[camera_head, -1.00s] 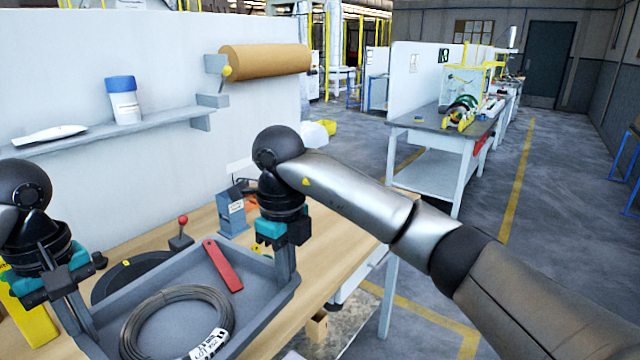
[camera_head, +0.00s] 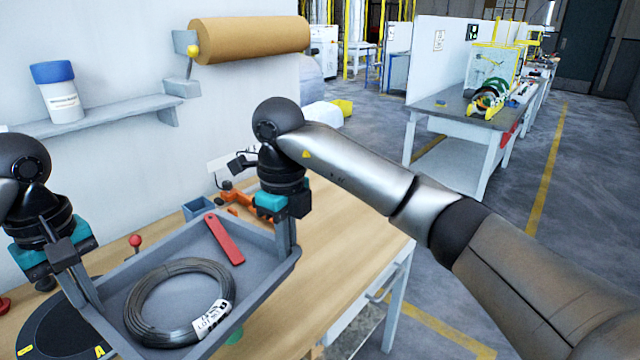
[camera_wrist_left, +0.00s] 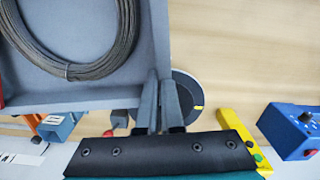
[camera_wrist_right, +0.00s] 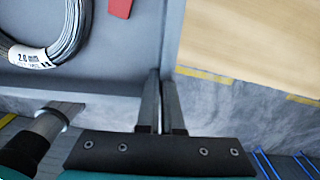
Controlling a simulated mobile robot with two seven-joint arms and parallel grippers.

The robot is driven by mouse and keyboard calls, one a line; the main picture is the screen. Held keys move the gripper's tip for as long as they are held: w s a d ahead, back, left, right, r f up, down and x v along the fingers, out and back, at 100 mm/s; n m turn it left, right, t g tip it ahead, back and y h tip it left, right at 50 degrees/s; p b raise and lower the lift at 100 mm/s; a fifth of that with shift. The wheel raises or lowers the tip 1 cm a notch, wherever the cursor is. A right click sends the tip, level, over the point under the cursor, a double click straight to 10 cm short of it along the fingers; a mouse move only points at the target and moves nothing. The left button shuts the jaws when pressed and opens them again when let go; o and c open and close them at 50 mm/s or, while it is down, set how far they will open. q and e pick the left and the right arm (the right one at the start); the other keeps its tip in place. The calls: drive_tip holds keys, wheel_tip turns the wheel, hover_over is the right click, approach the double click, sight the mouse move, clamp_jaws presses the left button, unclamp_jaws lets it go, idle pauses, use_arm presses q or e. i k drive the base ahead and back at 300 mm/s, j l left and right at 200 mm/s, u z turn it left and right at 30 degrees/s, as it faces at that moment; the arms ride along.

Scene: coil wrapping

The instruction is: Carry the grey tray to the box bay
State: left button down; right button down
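The grey tray (camera_head: 262,282) is level between my two arms, over the wooden workbench. It carries a coil of dark wire (camera_head: 150,287) with a white label (camera_head: 211,318) and a red flat bar (camera_head: 225,240). My left gripper (camera_head: 92,315) is shut on the tray's left wall; its fingers show in the left wrist view (camera_wrist_left: 158,103). My right gripper (camera_head: 288,240) is shut on the tray's right wall, as the right wrist view (camera_wrist_right: 162,102) also shows. I cannot make out a marked box bay.
A black disc (camera_head: 55,325) and a red-knobbed lever (camera_head: 135,241) are on the workbench (camera_head: 345,250) left of the tray. A blue-grey bin (camera_head: 197,209) and orange parts (camera_head: 238,198) are behind it.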

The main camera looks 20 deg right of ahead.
sight(319, 197)
drive_tip(key=i+l, duration=0.2)
drive_tip(key=l, duration=0.15)
drive_tip(key=i+l+u, duration=0.1)
drive_tip(key=l, duration=0.25)
drive_tip(key=i+l, duration=0.3)
drive_tip(key=i+l+u, duration=0.1)
drive_tip(key=l, duration=0.35)
drive_tip(key=i+l, duration=0.25)
drive_tip(key=l, duration=0.15)
drive_tip(key=i+l+u, duration=0.1)
drive_tip(key=l, duration=0.25)
drive_tip(key=i+l, duration=0.25)
drive_tip(key=l, duration=0.15)
drive_tip(key=u, duration=0.05)
